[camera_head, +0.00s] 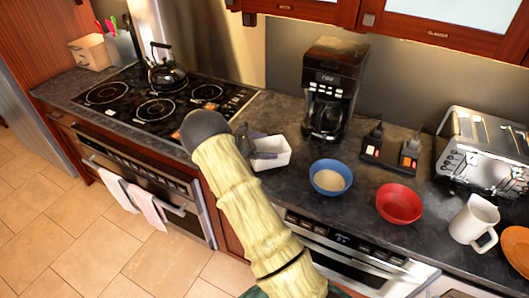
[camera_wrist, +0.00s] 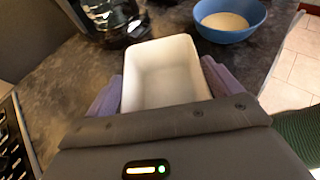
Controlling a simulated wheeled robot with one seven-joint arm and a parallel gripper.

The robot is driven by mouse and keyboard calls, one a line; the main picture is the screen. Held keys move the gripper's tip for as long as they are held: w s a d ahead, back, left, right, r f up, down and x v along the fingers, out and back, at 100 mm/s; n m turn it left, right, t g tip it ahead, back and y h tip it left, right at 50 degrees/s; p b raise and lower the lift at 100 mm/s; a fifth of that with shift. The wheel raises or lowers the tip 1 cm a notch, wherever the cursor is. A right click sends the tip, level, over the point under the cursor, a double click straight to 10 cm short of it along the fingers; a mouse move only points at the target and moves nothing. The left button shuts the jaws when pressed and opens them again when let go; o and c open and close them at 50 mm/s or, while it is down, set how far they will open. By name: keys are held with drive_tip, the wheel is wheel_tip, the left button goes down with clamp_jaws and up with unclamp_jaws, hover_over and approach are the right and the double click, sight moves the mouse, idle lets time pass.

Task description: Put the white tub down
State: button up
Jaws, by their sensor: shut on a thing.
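The white tub (camera_head: 271,152) is a small rectangular open container at the counter between the stove and the coffee maker. It also shows in the wrist view (camera_wrist: 160,70), upright and empty as far as I can see. My gripper (camera_head: 256,147) is shut on the tub, with its purple-grey fingers on either side of it in the wrist view (camera_wrist: 163,88). The tub is over or on the dark countertop (camera_head: 290,190); I cannot tell whether its base touches. My arm hides part of the counter's front edge.
A blue bowl (camera_head: 330,178) with pale contents stands right of the tub. A black coffee maker (camera_head: 331,90) stands behind. The stove (camera_head: 155,100) with a kettle (camera_head: 164,70) is left. A red bowl (camera_head: 399,204), white mug (camera_head: 474,220) and toaster (camera_head: 485,150) are further right.

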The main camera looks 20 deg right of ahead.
drive_tip(key=shift+f+p, duration=0.5)
drive_tip(key=shift+f, duration=1.4)
drive_tip(key=o, duration=0.7)
drive_tip(key=shift+o, duration=0.2)
drive_tip(key=shift+a, duration=0.15)
drive_tip(key=b+v, duration=0.3)
drive_tip(key=v, duration=0.8)
drive_tip(key=shift+a+r, duration=0.3)
